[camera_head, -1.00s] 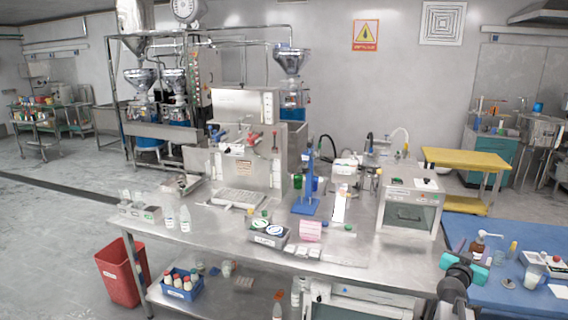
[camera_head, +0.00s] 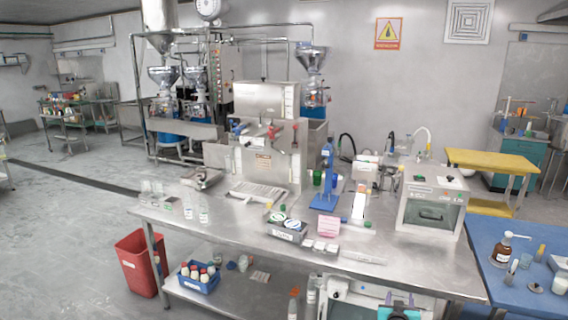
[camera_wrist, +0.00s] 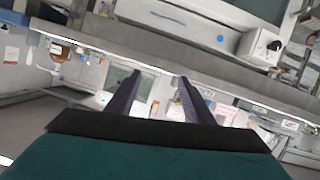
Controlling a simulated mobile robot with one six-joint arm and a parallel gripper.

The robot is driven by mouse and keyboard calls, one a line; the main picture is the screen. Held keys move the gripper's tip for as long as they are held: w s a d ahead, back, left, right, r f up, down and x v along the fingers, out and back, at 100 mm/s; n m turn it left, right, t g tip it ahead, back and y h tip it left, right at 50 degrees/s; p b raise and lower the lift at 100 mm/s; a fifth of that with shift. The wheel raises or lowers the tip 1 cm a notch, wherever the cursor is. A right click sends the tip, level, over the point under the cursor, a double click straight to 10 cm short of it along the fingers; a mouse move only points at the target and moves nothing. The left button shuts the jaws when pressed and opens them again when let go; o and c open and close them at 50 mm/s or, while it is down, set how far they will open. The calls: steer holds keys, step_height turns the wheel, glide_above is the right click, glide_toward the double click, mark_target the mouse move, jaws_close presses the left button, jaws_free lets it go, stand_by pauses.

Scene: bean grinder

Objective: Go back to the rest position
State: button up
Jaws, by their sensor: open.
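My gripper (camera_wrist: 156,88) shows in the wrist view with its two dark fingers apart and nothing between them. In the head view only a teal part of my arm shows at the bottom edge, right of centre, in front of the steel workbench (camera_head: 410,262); the fingers are hidden there. The wrist view is tilted and shows a bench edge and the shelf area beyond the fingers.
The workbench carries a grinder machine (camera_head: 262,150), a blue stand (camera_head: 325,185), a pink box (camera_head: 326,226) and a glass-fronted oven-like box (camera_head: 432,205). A blue table (camera_head: 500,250) with bottles stands at the right. A red bin (camera_head: 137,265) stands at the left; open floor lies beyond.

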steer(key=s+a+f+n+g+y+b, duration=0.1)
steer(key=s+a+f+n+y, duration=0.15)
steer(key=a+f, duration=0.5)
steer(key=s+a+f+n+g+y, duration=0.1)
steer(key=s+a+f+y, duration=0.15)
steer(key=a+f, duration=0.5)
steer(key=s+a+f+n+g+y+b, duration=0.25)
steer(key=s+a+f+g+y, duration=0.2)
steer(key=s+a+f, duration=0.75)
steer(key=s+a+f+g, duration=0.3)
steer(key=s+f+g, duration=0.1)
steer(key=s+f, duration=0.4)
steer(key=s+d+r+m+g+h, duration=0.1)
steer(key=s+g, duration=0.3)
steer(key=s, duration=0.7)
steer(key=s+d+m+g+h, duration=0.2)
steer(key=s+d+g, duration=0.2)
steer(key=s, duration=0.6)
steer(key=shift+s+r, duration=0.4)
